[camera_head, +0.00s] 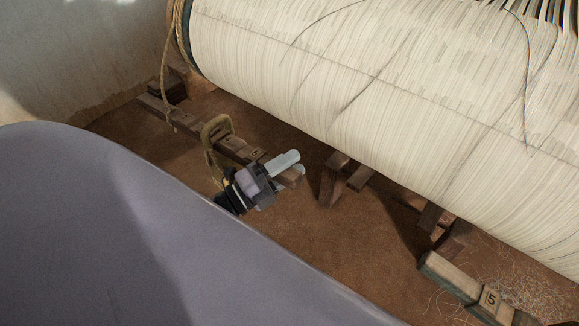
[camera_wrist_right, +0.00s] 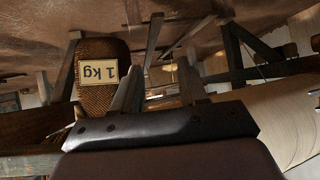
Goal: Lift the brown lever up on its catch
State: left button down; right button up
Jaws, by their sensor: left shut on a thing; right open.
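The brown lever (camera_head: 236,148) is a long wooden bar, low over the earth floor, running from the back left to my left gripper (camera_head: 293,166) in the head view. That gripper is shut on the lever near its front end, and a short piece of the wood shows beside the fingers. I cannot make out the catch for certain. My right gripper (camera_wrist_right: 158,88) shows only in the right wrist view. Its two fingers stand apart with nothing between them.
A large roll of cream warp (camera_head: 400,95) lies above and right of the lever. A rope loop (camera_head: 214,135) hangs around the lever. Wooden posts (camera_head: 332,180) and a bar marked 5 (camera_head: 465,286) stand at right. A woven 1 kg weight (camera_wrist_right: 92,96) is beside my right gripper.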

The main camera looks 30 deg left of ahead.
pick_arm(q)
jog(key=c, duration=0.7)
grip_release()
jog(key=shift+f, duration=0.4)
jog(key=shift+c, duration=0.2)
jog(key=v, duration=0.7)
jog(key=shift+s+r, duration=0.1)
